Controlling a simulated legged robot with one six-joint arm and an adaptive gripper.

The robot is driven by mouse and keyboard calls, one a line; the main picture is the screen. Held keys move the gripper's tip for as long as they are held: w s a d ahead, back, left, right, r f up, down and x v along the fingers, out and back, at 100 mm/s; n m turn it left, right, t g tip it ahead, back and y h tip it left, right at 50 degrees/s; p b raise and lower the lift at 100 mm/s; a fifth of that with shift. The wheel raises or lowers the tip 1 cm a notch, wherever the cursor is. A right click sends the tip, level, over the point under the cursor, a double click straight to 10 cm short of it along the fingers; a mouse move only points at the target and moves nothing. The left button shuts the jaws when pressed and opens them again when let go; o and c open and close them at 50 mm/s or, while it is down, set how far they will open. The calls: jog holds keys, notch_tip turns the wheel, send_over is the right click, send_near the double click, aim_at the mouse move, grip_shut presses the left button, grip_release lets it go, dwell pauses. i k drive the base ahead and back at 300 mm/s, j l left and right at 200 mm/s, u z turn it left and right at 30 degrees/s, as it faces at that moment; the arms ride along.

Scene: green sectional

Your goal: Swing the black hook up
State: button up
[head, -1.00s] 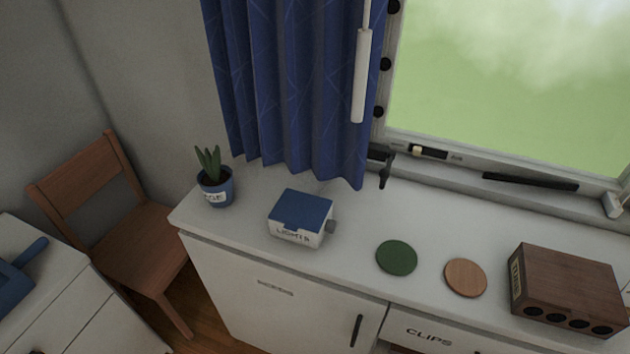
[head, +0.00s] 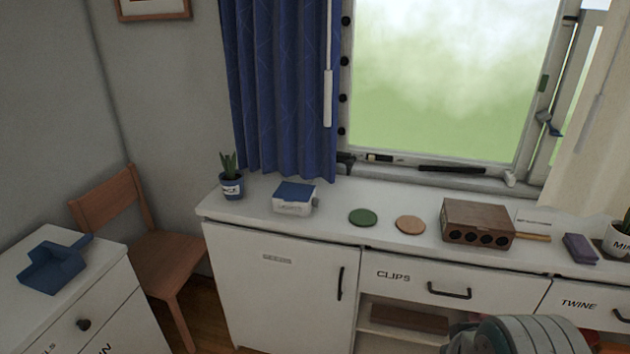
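A small black hook (head: 346,160) sits at the lower left corner of the window frame, right beside the bottom of the blue curtain (head: 283,90). It hangs down just above the back edge of the white counter. It is small and dark here, so its exact angle is hard to tell. A grey rounded part of my arm shows at the bottom right of the head view, well in front of the counter and far from the hook. My gripper's fingers are not in view.
On the counter stand a potted plant (head: 231,178), a blue-lidded box (head: 295,196), a green disc (head: 363,217), a tan disc (head: 410,225) and a brown wooden box (head: 477,222). A black bar (head: 452,169) lies along the sill. A chair (head: 150,240) stands at left.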

aim_at(349, 164)
jog(key=k+j+u, duration=0.15)
jog(key=k, duration=0.75)
jog(key=i+j, duration=0.1)
jog(key=i, duration=0.65)
jog(key=i+z, duration=0.1)
jog(key=i, duration=0.65)
jog(key=i+j, duration=0.2)
jog(key=i, duration=0.55)
